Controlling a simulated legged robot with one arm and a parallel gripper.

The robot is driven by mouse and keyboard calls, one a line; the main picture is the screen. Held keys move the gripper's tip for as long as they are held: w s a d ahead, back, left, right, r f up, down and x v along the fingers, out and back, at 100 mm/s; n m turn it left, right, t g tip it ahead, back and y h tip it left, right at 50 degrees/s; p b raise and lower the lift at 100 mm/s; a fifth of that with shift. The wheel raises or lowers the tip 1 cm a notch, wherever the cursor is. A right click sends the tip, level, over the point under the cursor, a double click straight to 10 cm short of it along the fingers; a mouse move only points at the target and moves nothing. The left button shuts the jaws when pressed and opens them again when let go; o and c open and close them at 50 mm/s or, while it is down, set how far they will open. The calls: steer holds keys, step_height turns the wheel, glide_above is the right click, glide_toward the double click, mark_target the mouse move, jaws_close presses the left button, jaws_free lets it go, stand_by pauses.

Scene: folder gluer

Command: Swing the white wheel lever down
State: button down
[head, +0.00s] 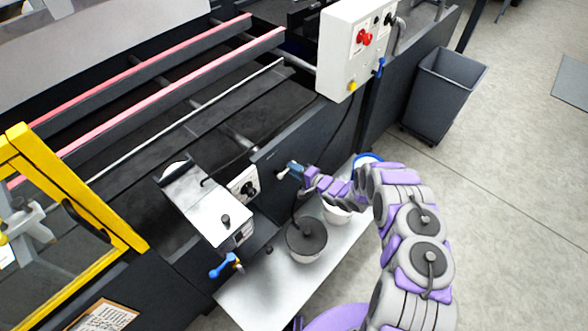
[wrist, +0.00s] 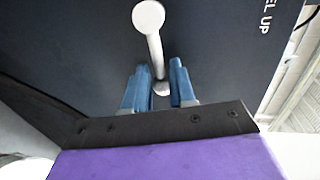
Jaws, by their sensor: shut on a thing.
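The white wheel lever (wrist: 154,50) shows in the wrist view against a dark panel (wrist: 220,60). It has a round white disc at its upper end, and its rod runs down to a white end between my fingers. My gripper (wrist: 160,88) has two blue fingers, one on each side of that lower end, shut on it. In the head view my gripper (head: 288,171) is at the dark side panel of the machine. There the white lever (head: 282,175) shows only as a small tip beside the blue fingers; the rest is hidden or too small to tell.
White lettering ending in "UP" (wrist: 265,15) is on the panel. A grey shelf (head: 262,300) with pots (head: 307,240) lies below my arm. A white control box (head: 355,45) and a dark bin (head: 442,95) stand beyond.

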steer(key=shift+w+d+r, duration=0.15)
steer(key=shift+w+d, duration=0.2)
steer(key=shift+d, duration=0.05)
steer(key=c, duration=1.1)
jaws_free()
steer(key=shift+o, duration=1)
steer(key=shift+s+a, duration=0.1)
steer(key=shift+s, duration=0.15)
steer(key=p+v, duration=0.2)
steer(key=v, duration=1.5)
steer(key=shift+d, duration=0.2)
